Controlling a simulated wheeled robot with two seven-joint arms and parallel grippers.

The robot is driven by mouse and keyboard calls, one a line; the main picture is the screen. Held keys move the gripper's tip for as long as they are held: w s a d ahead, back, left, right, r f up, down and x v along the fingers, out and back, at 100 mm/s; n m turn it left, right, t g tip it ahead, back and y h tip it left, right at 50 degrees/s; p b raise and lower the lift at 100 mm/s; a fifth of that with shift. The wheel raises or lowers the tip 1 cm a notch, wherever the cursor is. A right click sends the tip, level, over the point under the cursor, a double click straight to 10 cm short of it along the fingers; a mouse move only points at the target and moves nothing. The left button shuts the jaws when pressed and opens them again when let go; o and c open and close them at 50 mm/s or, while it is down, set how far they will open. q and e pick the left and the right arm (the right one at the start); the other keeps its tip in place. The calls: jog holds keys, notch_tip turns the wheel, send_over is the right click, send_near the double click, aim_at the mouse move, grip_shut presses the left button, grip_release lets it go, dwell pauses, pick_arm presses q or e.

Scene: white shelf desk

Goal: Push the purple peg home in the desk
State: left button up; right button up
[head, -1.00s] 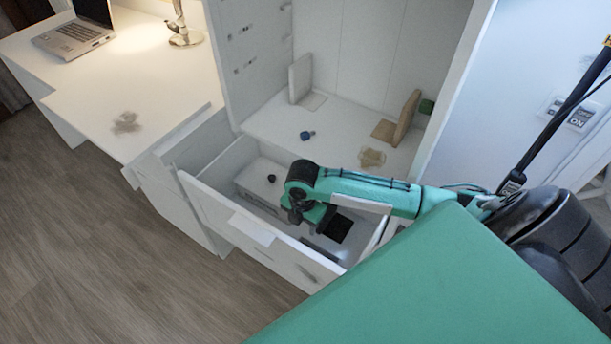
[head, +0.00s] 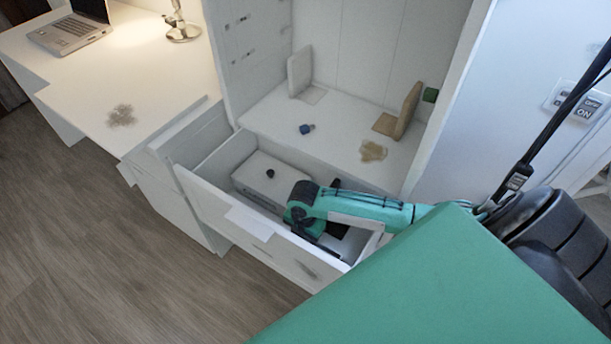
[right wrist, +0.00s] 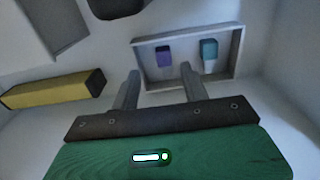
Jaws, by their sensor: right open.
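In the right wrist view the purple peg (right wrist: 163,56) stands in a shallow, pale rectangular tray (right wrist: 237,48). A teal peg (right wrist: 208,50) stands to its right in the same tray. My right gripper (right wrist: 160,74) is open and empty, its fingers apart just in front of the tray. The purple peg lies in line with the gap between the fingers, and no contact shows. In the head view my right arm reaches down into the open drawer (head: 215,205) of the desk and hides the pegs. My left gripper is not in view.
A yellow bar with a dark end (right wrist: 55,90) lies left of the gripper. A white box with a black knob (head: 278,182) sits in the drawer. The shelf above holds a small blue object (head: 306,128) and a tan bookend-like piece (head: 405,112). Drawer walls surround the gripper.

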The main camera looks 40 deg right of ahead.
jog(key=f, duration=0.2)
jog(key=d+f+b, duration=0.1)
jog(key=f, duration=0.1)
jog(key=shift+s+f, duration=0.1)
jog(key=shift+f, duration=0.2)
jog(key=shift+c, duration=0.4)
grip_shut()
jog(key=shift+r, duration=0.15)
